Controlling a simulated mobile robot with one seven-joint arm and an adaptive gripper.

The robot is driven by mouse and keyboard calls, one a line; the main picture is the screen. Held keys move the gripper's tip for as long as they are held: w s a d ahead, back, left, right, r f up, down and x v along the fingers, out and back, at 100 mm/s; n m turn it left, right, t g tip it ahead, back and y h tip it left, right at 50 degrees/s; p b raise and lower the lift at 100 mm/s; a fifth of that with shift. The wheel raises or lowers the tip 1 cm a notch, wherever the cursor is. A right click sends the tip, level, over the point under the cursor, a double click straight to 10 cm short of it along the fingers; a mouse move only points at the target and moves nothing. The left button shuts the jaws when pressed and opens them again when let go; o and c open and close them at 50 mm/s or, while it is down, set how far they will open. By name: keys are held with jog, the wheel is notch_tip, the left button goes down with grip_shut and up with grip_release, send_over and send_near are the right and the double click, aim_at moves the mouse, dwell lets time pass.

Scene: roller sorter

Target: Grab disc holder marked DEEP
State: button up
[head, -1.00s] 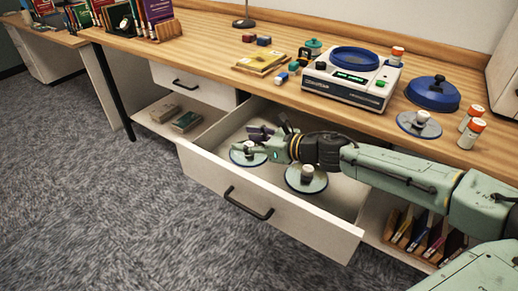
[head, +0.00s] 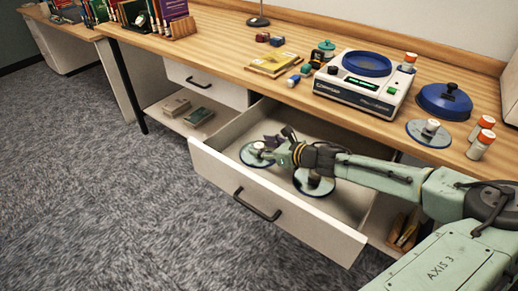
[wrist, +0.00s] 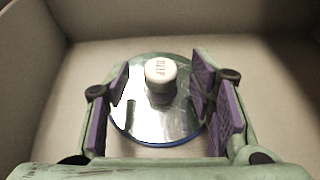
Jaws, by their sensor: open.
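A disc holder (head: 253,158), a round shiny disc with a blue rim and a pale knob, lies flat in the open drawer at its left end. In the wrist view the disc (wrist: 150,122) is below me, and its white knob top (wrist: 160,69) bears small blurred lettering that may read DEEP. My gripper (head: 276,143) is open in the drawer, low by this holder. In the wrist view its purple-padded fingers (wrist: 164,105) stand on either side of the knob, apart from it. A second disc holder (head: 306,186) lies to the right in the drawer, partly hidden by my arm.
The drawer's front wall (head: 270,200) and sides surround my gripper. On the desk above are a white machine (head: 362,88), a blue lid (head: 444,101), another disc holder (head: 430,133) and orange-capped bottles (head: 481,140). A yellow item (head: 274,65) lies farther left.

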jog(key=shift+w+a+f, duration=0.25)
jog(key=shift+a, duration=0.1)
grip_shut()
dwell(0.4)
